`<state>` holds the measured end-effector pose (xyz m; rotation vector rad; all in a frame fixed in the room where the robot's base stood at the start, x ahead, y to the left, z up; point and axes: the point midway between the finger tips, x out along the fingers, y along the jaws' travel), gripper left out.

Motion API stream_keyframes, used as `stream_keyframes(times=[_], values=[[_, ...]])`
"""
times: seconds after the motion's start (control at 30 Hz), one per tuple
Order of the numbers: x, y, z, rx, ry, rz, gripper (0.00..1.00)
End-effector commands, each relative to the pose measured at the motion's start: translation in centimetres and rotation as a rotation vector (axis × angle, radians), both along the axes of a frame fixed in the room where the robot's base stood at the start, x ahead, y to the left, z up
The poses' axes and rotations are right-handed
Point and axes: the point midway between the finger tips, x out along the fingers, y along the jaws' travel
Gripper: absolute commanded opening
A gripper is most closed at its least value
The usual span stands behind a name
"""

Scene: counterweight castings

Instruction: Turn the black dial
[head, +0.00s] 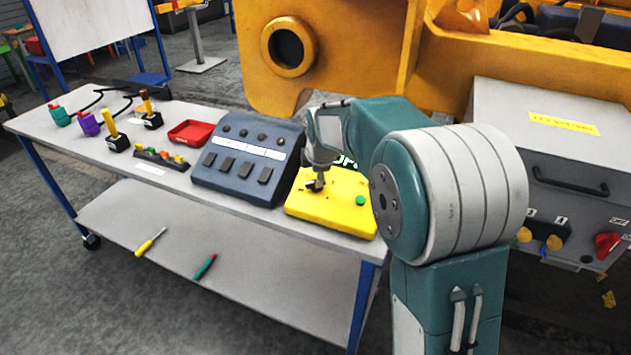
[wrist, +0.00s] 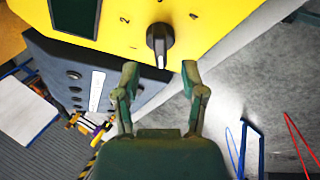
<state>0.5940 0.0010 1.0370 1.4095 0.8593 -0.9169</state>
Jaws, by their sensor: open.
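The black dial (wrist: 160,44) is on the face of a yellow box (wrist: 215,18), with printed numbers around it, in the wrist view. My gripper (wrist: 160,70) is open, its two green fingers apart. In the picture the fingertips lie just below the dial, one to each side; I see no contact. In the head view the yellow box (head: 331,213) sits at the right end of the bench, with a green button (head: 360,200). My arm reaches over it and hides part of the box; the dial is hard to make out there.
A dark blue control panel (head: 228,182) stands left of the yellow box. A red tray (head: 191,132) and several small devices are further left on the bench (head: 45,123). A large yellow machine (head: 345,45) is behind, and a grey cabinet (head: 560,150) is at the right.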

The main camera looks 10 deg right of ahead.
Motion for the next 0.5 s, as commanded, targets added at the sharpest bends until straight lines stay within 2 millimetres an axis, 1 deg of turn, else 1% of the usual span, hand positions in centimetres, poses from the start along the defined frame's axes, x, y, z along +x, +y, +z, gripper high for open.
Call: stream_keyframes(times=[0.03, 0.2, 0.33, 0.5], values=[[0.4, 0.0, -1.0, 0.000, 0.004, 0.000, 0.54], [1.5, 0.0, -3.3, 0.001, 0.002, -0.001, 0.54], [1.9, -0.1, -4.2, 0.000, 0.000, -0.001, 0.54], [2.0, -0.2, -4.4, 0.002, -0.001, -0.001, 0.54]])
